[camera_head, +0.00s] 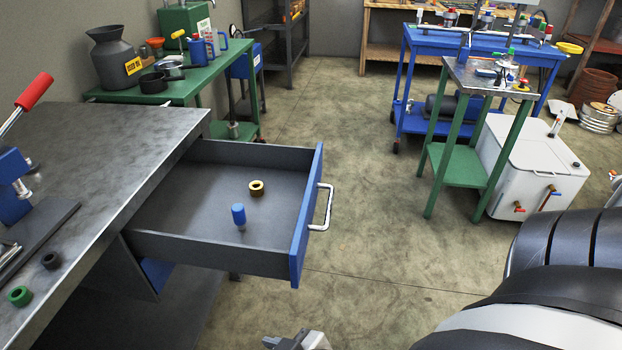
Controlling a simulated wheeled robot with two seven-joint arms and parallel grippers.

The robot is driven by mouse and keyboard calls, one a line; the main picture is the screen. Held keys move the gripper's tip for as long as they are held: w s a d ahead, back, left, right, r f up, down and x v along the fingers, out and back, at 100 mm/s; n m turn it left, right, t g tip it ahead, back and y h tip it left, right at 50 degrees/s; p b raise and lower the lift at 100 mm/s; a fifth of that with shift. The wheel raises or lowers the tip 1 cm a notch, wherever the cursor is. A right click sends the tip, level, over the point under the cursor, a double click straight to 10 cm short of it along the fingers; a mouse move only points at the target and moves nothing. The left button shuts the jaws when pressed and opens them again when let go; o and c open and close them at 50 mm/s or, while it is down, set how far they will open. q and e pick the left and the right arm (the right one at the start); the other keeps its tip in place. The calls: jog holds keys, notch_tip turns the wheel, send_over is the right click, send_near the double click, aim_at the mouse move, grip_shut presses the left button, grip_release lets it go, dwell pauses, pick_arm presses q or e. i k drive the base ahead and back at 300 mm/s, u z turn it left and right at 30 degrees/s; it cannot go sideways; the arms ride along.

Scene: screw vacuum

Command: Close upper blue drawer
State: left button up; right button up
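The upper blue drawer (306,215) is pulled well out from under the metal workbench at the left. It has a dark grey tray, a blue front panel and a silver bar handle (323,207) on its right side. A brass ring (256,188) and a blue-capped small part (239,215) are inside it. A grey piece, apparently the tip of my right gripper (297,341), shows at the bottom edge, below and apart from the drawer front. Most of it is cut off, so its opening is hidden. My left gripper is not in view.
The workbench top (110,135) carries a red-handled press (22,115), a green ring (19,296) and a black ring (51,260). A lower blue drawer front (155,275) shows underneath. Open floor (385,245) lies right of the handle, before a green-legged stand (463,165) and white cooler (530,170).

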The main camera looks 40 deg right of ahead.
aim_at(188, 219)
jog(key=k, duration=0.3)
jog(key=z, duration=1.25)
jog(key=i, duration=0.5)
jog(key=u, duration=1.7)
jog(key=k, duration=0.45)
jog(key=z, duration=1)
jog(key=i, duration=0.5)
